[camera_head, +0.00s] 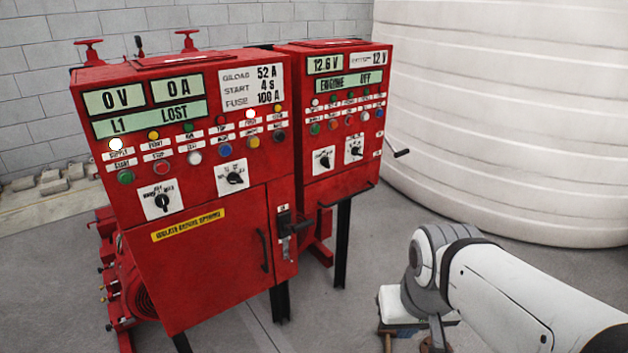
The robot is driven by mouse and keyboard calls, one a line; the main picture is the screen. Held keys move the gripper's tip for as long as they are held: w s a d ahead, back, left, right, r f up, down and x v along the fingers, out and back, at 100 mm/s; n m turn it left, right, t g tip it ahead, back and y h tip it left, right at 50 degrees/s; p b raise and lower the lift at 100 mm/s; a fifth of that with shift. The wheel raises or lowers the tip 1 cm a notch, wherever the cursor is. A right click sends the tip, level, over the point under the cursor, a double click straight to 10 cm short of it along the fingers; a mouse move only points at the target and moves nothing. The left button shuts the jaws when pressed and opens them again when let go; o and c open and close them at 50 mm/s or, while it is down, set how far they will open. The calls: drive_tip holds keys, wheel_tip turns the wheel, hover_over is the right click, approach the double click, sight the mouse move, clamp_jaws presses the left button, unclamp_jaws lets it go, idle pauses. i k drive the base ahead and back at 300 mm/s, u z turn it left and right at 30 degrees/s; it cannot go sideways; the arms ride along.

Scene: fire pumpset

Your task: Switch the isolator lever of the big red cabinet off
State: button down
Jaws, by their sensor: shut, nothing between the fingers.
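The big red cabinet (215,275) stands at the left on dark legs. Its isolator lever (298,228) is on a narrow panel at the right of the front, beside the door. It is a black handle on a dark mount, sticking out to the right, with a grey plate below it. Its exact on or off position is too small to read. My white and grey arm (520,290) comes in from the lower right, apart from the cabinet.
A black door handle (264,250) is left of the lever. A smaller red cabinet (335,165) stands close to the right, with a crank (401,153) on its side. A white tank (510,120) fills the back right. Grey floor (340,320) is open in front.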

sight(296, 228)
drive_tip(key=u, duration=0.1)
drive_tip(key=i, duration=0.85)
drive_tip(key=u, duration=0.5)
